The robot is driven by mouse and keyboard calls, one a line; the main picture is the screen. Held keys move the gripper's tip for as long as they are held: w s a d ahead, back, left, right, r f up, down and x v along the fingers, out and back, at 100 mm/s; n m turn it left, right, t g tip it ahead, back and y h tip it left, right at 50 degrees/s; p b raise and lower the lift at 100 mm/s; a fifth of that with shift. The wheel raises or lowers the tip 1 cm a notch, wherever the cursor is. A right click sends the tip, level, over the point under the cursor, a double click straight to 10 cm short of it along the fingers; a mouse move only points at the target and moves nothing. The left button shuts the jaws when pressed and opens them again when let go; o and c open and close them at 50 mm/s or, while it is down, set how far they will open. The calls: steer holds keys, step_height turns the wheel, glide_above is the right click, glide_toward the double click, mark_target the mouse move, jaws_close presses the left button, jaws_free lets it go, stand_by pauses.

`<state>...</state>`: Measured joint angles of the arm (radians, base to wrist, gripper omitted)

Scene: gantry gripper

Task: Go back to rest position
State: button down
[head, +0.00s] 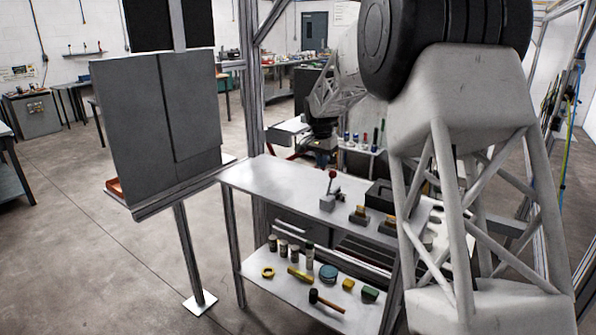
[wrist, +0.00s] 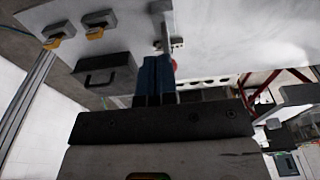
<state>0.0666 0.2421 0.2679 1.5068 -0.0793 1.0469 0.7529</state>
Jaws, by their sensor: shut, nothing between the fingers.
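My gripper (wrist: 156,62) shows in the wrist view as two blue fingers pressed together, with nothing between them. Past their tips is a lever with a red knob; I cannot tell the distance between them. In the head view, my arm reaches behind the workbench (head: 262,178), and its dark end is near the bench's far edge. The fingers are too small to make out there. The lever device (head: 328,200) stands upright on the bench top.
A black case (head: 381,194) and two yellow-and-dark blocks (head: 358,215) sit on the bench's right side. The lower shelf holds cans, tape and a mallet (head: 326,301). A grey panel (head: 150,125) stands left. The bench top's left part is clear.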

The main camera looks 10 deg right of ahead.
steer(key=s+a+r+n, duration=0.1)
steer(key=s+r, duration=0.2)
steer(key=s, duration=0.7)
steer(key=s+a+r+n+t, duration=0.1)
steer(key=s+a+r+n, duration=0.15)
steer(key=s, duration=0.65)
steer(key=s+a+r+n, duration=0.1)
steer(key=s+r, duration=0.2)
steer(key=s, duration=0.7)
steer(key=s+a+f+n, duration=0.1)
steer(key=s+f+n, duration=0.1)
steer(key=s, duration=1.3)
steer(key=s+a+f+n, duration=0.1)
steer(key=s+f, duration=0.3)
steer(key=s, duration=1.1)
steer(key=shift+f+n+t+y, duration=0.3)
steer(key=shift+f+n+t, duration=0.1)
steer(key=shift+n, duration=0.25)
steer(key=shift+a, duration=0.1)
